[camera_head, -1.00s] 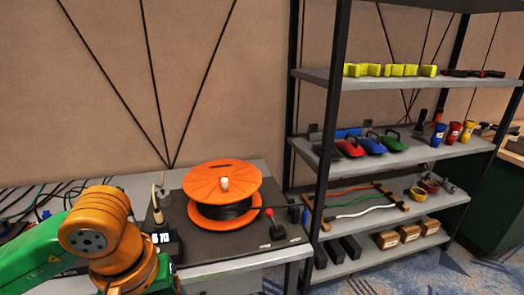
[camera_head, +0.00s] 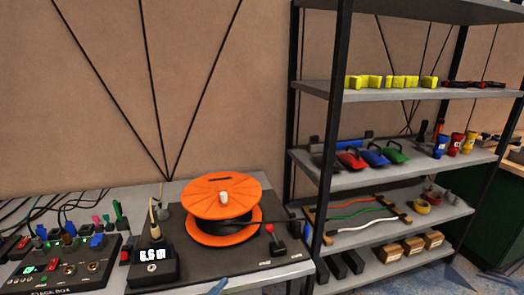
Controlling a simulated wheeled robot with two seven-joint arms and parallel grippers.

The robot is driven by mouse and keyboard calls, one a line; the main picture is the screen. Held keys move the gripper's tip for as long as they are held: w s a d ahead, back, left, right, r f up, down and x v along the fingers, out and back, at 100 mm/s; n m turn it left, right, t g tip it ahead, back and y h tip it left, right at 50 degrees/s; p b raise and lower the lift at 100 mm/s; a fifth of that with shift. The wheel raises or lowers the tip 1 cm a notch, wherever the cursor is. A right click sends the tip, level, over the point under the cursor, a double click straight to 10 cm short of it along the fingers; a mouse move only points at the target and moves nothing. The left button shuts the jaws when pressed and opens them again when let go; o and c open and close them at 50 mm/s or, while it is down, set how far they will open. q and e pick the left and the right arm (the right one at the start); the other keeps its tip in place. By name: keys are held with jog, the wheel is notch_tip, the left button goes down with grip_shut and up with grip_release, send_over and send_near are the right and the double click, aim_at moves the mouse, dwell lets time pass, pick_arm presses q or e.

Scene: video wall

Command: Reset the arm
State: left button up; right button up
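Neither of my grippers shows in the head view, and almost nothing of my arms does. A small blue shape at the bottom edge is too cut off to identify. An orange cable reel (camera_head: 222,189) wound with black cable sits on a dark base on the grey table (camera_head: 296,271). A black box with a lit display (camera_head: 152,262) stands to the left of the reel, with a cable plug upright beside it.
A black stage box (camera_head: 62,268) with coloured plugs and cables is at the left of the table. A small lever with a red knob (camera_head: 270,229) is right of the reel. A grey shelf unit (camera_head: 420,166) with tools, cables and boxes stands at the right.

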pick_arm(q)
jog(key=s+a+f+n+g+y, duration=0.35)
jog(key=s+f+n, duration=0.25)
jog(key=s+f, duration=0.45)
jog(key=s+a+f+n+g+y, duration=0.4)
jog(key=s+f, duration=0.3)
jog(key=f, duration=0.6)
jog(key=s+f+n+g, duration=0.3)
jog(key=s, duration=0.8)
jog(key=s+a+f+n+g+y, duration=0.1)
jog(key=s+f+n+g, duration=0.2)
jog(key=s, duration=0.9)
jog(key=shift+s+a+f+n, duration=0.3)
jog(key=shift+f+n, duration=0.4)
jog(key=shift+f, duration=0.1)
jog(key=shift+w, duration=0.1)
